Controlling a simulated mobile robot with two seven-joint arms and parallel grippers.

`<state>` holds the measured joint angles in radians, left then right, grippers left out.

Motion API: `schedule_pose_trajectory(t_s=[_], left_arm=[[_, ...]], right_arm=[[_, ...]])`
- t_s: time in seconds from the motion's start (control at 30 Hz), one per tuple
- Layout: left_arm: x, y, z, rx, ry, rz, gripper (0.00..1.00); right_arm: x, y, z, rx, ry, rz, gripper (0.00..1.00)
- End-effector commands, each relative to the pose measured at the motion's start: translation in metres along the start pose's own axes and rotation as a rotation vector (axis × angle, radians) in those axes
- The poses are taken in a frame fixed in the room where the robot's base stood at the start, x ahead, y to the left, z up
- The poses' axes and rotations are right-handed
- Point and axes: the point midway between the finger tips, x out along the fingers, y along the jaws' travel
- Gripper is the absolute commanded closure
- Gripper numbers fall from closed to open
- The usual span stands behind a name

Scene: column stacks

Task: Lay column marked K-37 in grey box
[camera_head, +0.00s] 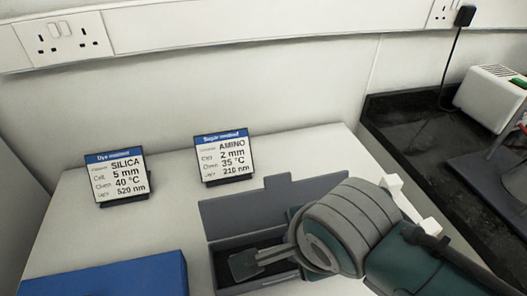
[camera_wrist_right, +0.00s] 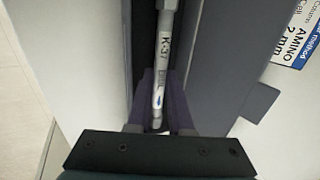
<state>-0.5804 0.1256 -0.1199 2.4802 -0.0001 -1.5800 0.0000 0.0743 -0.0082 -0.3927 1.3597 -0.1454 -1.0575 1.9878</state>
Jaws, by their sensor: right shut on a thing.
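The column marked K-37 (camera_wrist_right: 163,60) is a slim silvery tube with a label, lengthwise in the right wrist view. My right gripper (camera_wrist_right: 158,108) is shut on it. The gripper also shows in the head view (camera_head: 262,257), at the open grey box (camera_head: 222,217). The column lies over the dark inside of the box, roughly along its length; I cannot tell whether it touches the floor. The box's lid stands open at the back, and my right arm hides its right part. The column is not discernible in the head view. My left gripper is out of view.
Two method cards, SILICA (camera_head: 117,177) and AMINO (camera_head: 224,158), stand behind the box on the white table (camera_head: 75,225). A blue box (camera_head: 125,278) is at the front left. A black bench (camera_head: 405,125) with a white device (camera_head: 490,95) is at the right.

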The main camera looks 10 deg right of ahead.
Motion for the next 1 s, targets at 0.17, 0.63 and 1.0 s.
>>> schedule_pose_trajectory(t_s=[0.17, 0.63, 1.0], left_arm=[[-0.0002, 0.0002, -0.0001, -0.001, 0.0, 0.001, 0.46], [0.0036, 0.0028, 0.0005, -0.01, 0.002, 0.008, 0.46], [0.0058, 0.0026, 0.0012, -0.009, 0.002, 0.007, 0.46]], right_arm=[[-0.0005, -0.0007, 0.0002, 0.0, -0.001, -0.001, 1.0], [0.0053, 0.0018, 0.0002, 0.0, 0.0, -0.001, 1.0], [0.0089, 0.0034, 0.0002, -0.001, 0.0, -0.001, 0.76]])
